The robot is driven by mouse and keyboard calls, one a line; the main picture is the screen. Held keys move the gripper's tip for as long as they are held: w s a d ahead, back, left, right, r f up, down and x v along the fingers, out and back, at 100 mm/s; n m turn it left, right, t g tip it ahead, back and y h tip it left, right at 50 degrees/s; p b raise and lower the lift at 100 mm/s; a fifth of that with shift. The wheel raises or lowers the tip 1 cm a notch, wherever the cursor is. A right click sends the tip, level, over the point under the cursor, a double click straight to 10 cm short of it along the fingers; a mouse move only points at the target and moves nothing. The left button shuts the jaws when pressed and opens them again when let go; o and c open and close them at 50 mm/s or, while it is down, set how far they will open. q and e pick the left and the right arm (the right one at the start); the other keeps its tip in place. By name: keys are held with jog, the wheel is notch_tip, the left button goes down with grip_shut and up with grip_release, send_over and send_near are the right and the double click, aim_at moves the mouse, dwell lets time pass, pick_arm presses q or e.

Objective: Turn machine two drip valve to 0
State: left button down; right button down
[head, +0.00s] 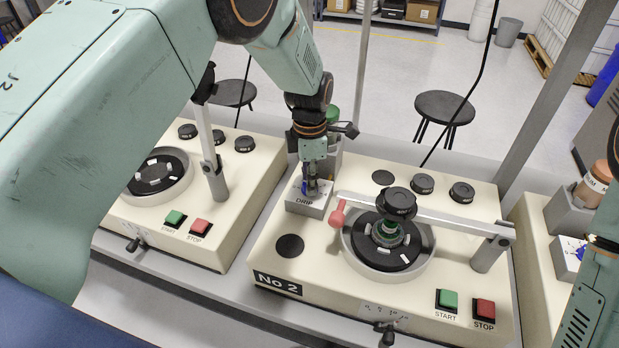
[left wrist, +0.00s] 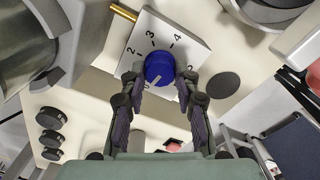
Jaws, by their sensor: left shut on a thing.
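Machine two, the cream machine marked "No 2" (head: 278,284), stands in the middle of the head view. Its drip valve box (head: 306,205), labelled DRIP, sits at its back left corner. In the left wrist view the blue valve knob (left wrist: 159,67) sits on the white dial plate (left wrist: 196,53), with 2, 3 and 4 readable. A pale pointer mark on the knob points toward the lower left; the number there is partly hidden by a finger. My left gripper (head: 312,190) comes down from above with its fingers shut on the knob, also seen in the left wrist view (left wrist: 160,85).
A red-tipped lever arm (head: 440,217) spans the round plate (head: 372,265) close to the right of the box. Green START (head: 447,299) and red STOP (head: 484,310) buttons are at the front right. Another machine (head: 250,180) stands at left. Part of my right arm shows at the right edge.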

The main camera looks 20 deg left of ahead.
pick_arm(q)
jog(key=shift+w+r+n, duration=0.2)
jog(key=shift+n, duration=0.8)
jog(key=c, duration=1.3)
grip_release()
jog(key=o, duration=0.3)
jog(key=shift+s, duration=0.15)
jog(key=shift+f, duration=0.1)
notch_tip(320, 180, up, 12)
